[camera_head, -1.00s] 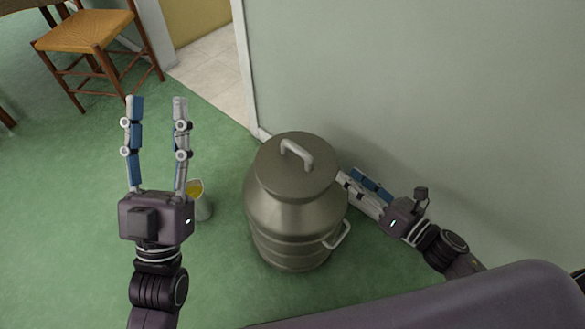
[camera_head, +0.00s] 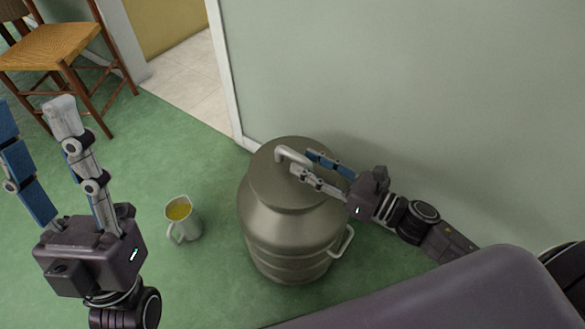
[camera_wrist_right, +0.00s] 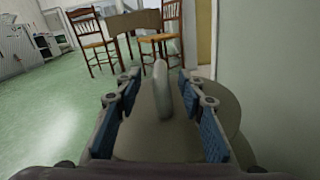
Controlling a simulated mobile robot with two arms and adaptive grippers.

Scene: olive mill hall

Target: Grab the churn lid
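The churn lid (camera_head: 272,186) is a round grey-brown metal disc with a pale bar handle (camera_head: 288,155), and it sits on top of the metal churn (camera_head: 285,232). My right gripper (camera_head: 303,163) is over the lid at the handle, coming from the right. In the right wrist view the handle (camera_wrist_right: 162,90) stands between its two open fingers, with a gap on each side. The lid (camera_wrist_right: 226,108) spreads out beneath them. My left gripper (camera_head: 34,110) is open and empty at the left, away from the churn.
A pale jug (camera_head: 186,225) with yellow contents stands on the green floor left of the churn. A wall (camera_head: 400,80) rises close behind and right of the churn. A wooden chair (camera_head: 55,48) is at the upper left.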

